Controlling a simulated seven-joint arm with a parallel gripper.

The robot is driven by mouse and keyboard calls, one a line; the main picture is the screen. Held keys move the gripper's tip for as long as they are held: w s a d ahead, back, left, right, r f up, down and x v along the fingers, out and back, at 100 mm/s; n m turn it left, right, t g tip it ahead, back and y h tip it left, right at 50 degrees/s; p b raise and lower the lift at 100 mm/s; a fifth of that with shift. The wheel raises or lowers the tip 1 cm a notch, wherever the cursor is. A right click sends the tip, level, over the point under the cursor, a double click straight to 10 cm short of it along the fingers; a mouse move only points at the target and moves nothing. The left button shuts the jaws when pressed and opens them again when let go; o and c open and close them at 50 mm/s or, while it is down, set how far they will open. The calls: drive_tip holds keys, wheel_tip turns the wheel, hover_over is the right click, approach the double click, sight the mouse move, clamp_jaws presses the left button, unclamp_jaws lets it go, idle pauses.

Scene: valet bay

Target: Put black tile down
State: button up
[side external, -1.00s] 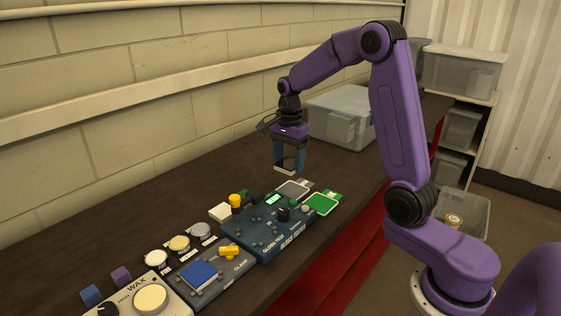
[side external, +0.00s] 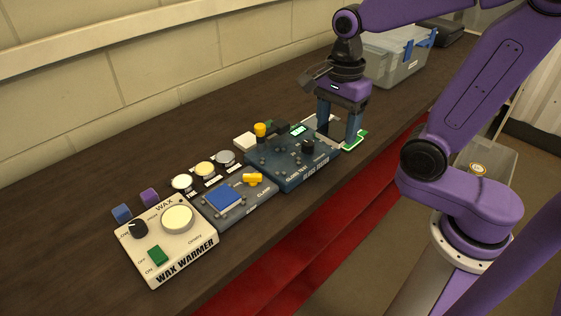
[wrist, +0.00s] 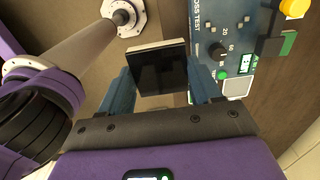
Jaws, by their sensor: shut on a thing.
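The black tile (wrist: 160,70) is a dark square with a pale edge. In the wrist view it sits between the two blue fingers of my gripper (wrist: 162,88), which is shut on it. In the side view my gripper (side external: 339,135) points down at the right end of the dark blue gloss test unit (side external: 285,172). The fingers hide part of the green-edged pad (side external: 356,141) there. I cannot make out the tile clearly in the side view, nor tell whether it touches anything below. The gloss unit also shows in the wrist view (wrist: 222,30).
A wax warmer (side external: 180,245) and a clamp unit with a blue block (side external: 223,199) stand at the left. Several round tins, including a silver one (side external: 226,157), sit behind. A clear bin (side external: 397,62) stands beyond my gripper. The back counter (side external: 100,150) is bare.

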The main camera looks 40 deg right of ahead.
drive_tip(key=shift+s+a, duration=0.1)
drive_tip(key=shift+s, duration=0.1)
drive_tip(key=shift+w+a+f, duration=0.1)
drive_tip(key=shift+w+f, duration=0.1)
drive_tip(key=w+a+f, duration=0.1)
drive_tip(key=w+f, duration=0.3)
drive_tip(key=w, duration=0.4)
hover_over(280, 162)
drive_tip(key=f, duration=0.5)
drive_tip(key=shift+s+d, duration=0.1)
drive_tip(key=shift+s, duration=0.2)
drive_tip(key=shift+w+f, duration=0.2)
drive_tip(key=shift+f, duration=1.65)
drive_tip(key=shift+f, duration=0.15)
drive_tip(key=o, duration=0.8)
